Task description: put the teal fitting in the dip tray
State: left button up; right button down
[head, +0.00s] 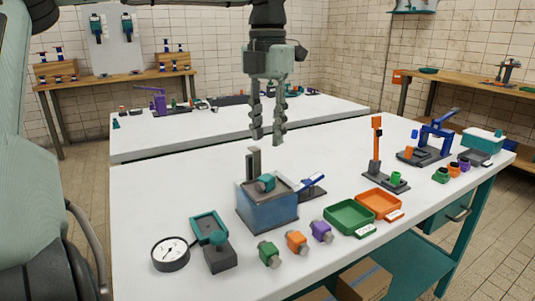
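A small teal fitting (266,182) lies on the grey top of a blue box (268,211) near the middle of the white table. My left gripper (267,137) hangs fingers down above and slightly behind this box, apart from the fitting. Its two fingers are spread, with nothing between them. A green tray (338,225) and an orange tray (376,213) stand side by side to the right, both seemingly empty. Their labels are too small to read, so I cannot tell which container is the dip tray. My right gripper is not in view.
A gauge (170,254), a teal-framed stand (216,251) and green, orange and purple fittings (297,242) line the front edge. An orange-handled tool (376,150) and a blue press (432,140) stand at right.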

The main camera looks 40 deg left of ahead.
pick_arm(q)
notch_tip(320, 180, up, 2)
jog(key=shift+r, duration=0.25)
